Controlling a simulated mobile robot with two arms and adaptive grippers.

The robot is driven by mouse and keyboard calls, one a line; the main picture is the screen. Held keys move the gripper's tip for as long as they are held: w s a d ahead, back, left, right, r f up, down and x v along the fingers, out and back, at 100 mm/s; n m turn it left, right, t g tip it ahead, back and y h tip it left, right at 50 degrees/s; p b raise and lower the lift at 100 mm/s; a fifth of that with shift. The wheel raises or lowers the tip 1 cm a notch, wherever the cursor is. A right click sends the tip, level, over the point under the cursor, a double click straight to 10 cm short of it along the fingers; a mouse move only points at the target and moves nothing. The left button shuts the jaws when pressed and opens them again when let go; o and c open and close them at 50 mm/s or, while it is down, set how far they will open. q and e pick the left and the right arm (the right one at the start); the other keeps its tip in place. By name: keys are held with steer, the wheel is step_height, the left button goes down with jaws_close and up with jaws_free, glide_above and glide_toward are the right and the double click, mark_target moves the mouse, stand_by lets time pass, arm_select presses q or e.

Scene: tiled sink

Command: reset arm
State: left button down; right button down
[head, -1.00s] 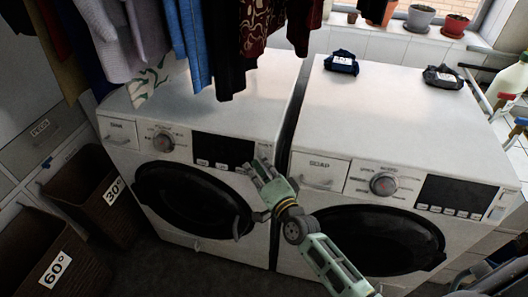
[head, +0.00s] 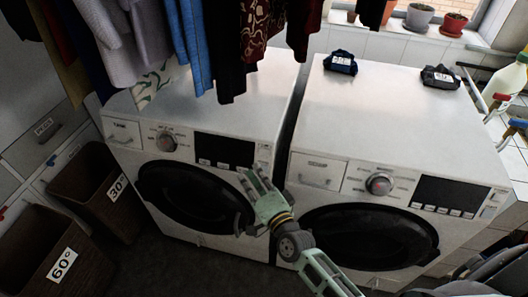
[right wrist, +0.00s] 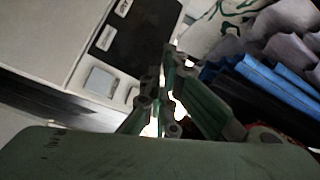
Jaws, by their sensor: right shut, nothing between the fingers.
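My right gripper (head: 249,178) is in front of the left washing machine (head: 240,110), near the right part of its control panel and the gap between the two machines. It is shut and empty. In the right wrist view its fingers (right wrist: 166,70) come together, with a machine panel and hanging clothes beyond them. The right washing machine (head: 400,115) stands beside the left one, and my right forearm crosses in front of its lower left part. My left gripper is not in view.
Clothes (head: 225,45) hang above the left machine. A dark blue folded cloth (head: 341,62) and a dark grey one (head: 440,77) lie on the right machine. Brown baskets labelled 30° (head: 95,190) and 60° (head: 35,255) stand at left. A spray bottle (head: 504,80) stands at far right.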

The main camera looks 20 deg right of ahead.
steer(key=s+d+f+n+g+b, duration=0.1)
steer(key=s+f+n+g, duration=0.35)
steer(key=f, duration=0.75)
steer(key=s+d+f+n+g+h+b, duration=0.1)
steer(key=s+f, duration=0.7)
steer(key=f, duration=0.4)
steer(key=s+d+f+n+g+b, duration=0.1)
steer(key=s+f+n+g, duration=0.35)
steer(key=f, duration=0.75)
steer(key=s+d+f+n+g, duration=0.1)
steer(key=s+f, duration=0.4)
steer(key=s, duration=0.5)
steer(key=s+d+f+n+g+h+b, duration=0.1)
steer(key=s+f, duration=0.4)
steer(key=s, duration=0.6)
steer(key=s+d+f+n+g+b, duration=0.1)
steer(key=s+d+f+n+g, duration=0.2)
steer(key=s, duration=0.7)
step_height(320, 180, down, 2)
steer(key=shift+s+d+f+g+h, duration=0.15)
steer(key=shift+d+f+g+h, duration=0.1)
steer(key=shift+d+g+h, duration=0.4)
steer(key=shift+y, duration=0.25)
